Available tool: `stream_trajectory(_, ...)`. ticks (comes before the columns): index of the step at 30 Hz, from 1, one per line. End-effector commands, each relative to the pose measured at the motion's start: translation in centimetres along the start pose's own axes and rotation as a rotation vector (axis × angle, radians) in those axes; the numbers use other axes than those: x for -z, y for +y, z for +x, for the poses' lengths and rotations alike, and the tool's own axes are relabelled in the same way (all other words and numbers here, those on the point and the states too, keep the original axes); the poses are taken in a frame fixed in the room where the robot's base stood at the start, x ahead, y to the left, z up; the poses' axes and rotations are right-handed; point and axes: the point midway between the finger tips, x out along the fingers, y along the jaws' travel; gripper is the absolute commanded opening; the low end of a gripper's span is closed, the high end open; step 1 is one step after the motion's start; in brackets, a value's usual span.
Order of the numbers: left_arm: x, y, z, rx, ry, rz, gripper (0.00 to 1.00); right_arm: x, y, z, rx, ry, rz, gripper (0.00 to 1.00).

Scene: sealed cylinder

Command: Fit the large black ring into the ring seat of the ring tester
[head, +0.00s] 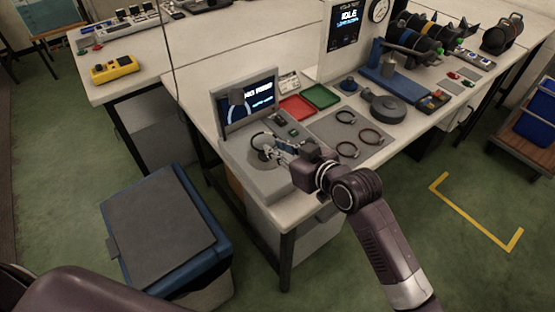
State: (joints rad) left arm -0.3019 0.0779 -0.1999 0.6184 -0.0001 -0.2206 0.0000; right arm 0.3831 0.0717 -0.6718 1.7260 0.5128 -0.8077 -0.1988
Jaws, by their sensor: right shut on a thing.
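The ring tester (255,175) is a grey box with an upright screen (264,96) at its back, on the near left corner of the workbench. The large black ring (254,136) shows as a thin dark arc over the round seat area on the tester's top. My right gripper (272,152) is shut on the ring, low over the tester's top. The gripper hides part of the ring and seat, so I cannot tell whether the ring is seated or just above. My left gripper is out of view.
Several other rings (347,149) lie on a grey mat (325,129) right of the tester. A red tray (297,108) and a green tray (321,96) sit behind. A round dark grey device (388,110) stands farther right. A blue bin (170,235) stands on the floor.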

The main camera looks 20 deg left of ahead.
Motion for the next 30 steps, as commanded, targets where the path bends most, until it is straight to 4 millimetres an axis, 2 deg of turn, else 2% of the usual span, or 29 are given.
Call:
stream_trajectory(10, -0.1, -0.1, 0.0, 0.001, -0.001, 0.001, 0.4, -4.0, 0.0, 1.6, 0.0, -0.002, 0.001, 0.04)
stream_trajectory(26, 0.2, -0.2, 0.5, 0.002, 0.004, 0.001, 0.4, -4.8, 0.0, 2.0, -0.001, 0.0, 0.0, 0.04)
stream_trajectory(27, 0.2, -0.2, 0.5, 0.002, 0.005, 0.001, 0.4, -4.9, 0.0, 2.0, -0.001, 0.0, 0.0, 0.18)
stream_trajectory(30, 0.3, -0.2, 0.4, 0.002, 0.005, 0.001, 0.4, -4.8, 0.0, 1.9, 0.0, 0.0, 0.0, 0.29)
